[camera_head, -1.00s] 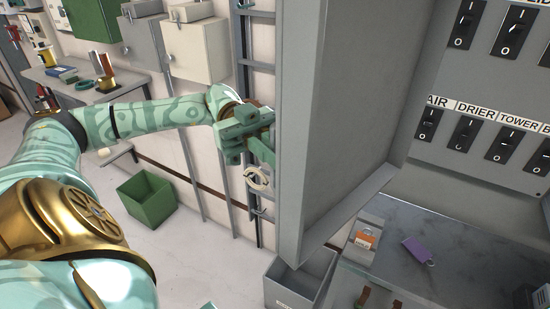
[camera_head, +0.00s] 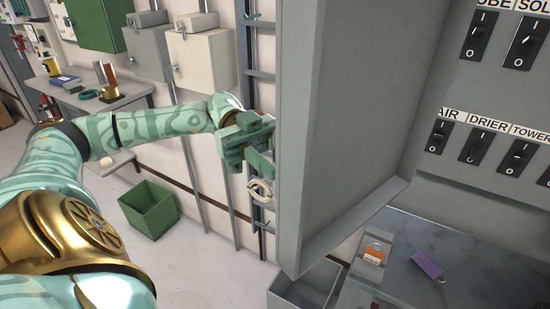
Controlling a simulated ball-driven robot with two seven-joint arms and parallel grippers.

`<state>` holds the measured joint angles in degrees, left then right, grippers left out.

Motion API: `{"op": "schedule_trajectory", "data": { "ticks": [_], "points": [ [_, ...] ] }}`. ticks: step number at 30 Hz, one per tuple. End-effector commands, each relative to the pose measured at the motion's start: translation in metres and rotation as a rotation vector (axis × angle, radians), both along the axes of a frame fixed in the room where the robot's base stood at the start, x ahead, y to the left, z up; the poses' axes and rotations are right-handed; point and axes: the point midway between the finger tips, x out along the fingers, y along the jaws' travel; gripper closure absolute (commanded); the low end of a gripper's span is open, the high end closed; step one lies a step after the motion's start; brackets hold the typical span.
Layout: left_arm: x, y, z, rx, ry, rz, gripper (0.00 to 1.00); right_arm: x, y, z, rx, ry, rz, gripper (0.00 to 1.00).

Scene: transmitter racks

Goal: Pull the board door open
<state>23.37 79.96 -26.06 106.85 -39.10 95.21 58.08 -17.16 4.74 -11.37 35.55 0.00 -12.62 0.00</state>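The grey board door (camera_head: 345,130) stands swung out from the switch board (camera_head: 490,110), which shows rows of black rocker switches to its right. My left gripper (camera_head: 262,150) is at the door's outer left edge. Its fingertips are partly hidden by the door edge, so I cannot see whether they are closed on a handle. A pale ring-shaped piece (camera_head: 260,191) shows just below the gripper. My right gripper is not in view.
A grey counter (camera_head: 455,265) below the board holds a purple tag (camera_head: 428,266) and an orange-labelled item (camera_head: 374,254). A grey open bin (camera_head: 303,290) stands under the door. A green bin (camera_head: 150,206) sits on the floor at left, below a side table (camera_head: 125,92).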

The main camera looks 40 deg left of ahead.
Motion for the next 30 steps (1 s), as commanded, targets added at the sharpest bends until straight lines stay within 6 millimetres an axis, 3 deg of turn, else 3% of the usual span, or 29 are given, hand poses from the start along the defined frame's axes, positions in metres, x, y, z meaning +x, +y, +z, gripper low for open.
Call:
{"op": "schedule_trajectory", "data": {
  "ticks": [5,8,15,21,30],
  "points": [
    [0.002,0.010,-0.001,0.001,-0.001,0.002,0.71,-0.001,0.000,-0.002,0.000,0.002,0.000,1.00],
    [0.006,0.028,-0.001,0.001,0.000,0.005,0.71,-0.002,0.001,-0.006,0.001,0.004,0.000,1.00],
    [0.020,0.094,-0.004,-0.002,-0.003,0.006,0.71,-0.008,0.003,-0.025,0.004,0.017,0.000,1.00],
    [0.028,0.139,-0.005,-0.002,-0.003,0.005,0.71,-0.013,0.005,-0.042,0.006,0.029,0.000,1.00],
    [0.030,0.161,-0.001,0.000,0.000,0.002,0.71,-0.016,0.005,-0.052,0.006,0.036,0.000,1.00]
  ]
}}
